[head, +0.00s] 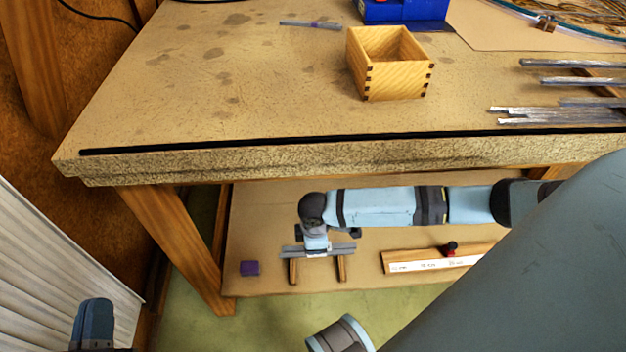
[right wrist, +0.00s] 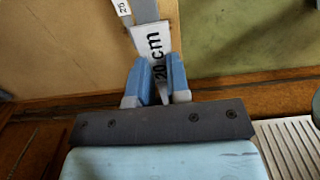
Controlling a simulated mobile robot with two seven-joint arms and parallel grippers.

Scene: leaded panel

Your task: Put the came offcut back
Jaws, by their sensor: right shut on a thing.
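My right gripper (head: 316,246) reaches down over the lower shelf. In the right wrist view its two blue fingers (right wrist: 160,92) are closed on a grey came offcut with a white "20 cm" tag (right wrist: 152,44). In the head view, grey came strips (head: 345,248) lie crosswise at two short wooden rests (head: 293,271) under this gripper. The fingers hide part of the strips, and I cannot tell whether the held offcut touches the rests. My left gripper (head: 92,325) shows at the lower left, away from the table; I cannot tell its opening.
A purple block (head: 249,268) and a labelled wooden board with a red knob (head: 450,250) are on the shelf. The bench top (head: 210,100) above overhangs it, with a wooden box (head: 390,80), a blue box (head: 405,12) and several came strips (head: 560,112). A wooden leg (head: 175,240) stands left.

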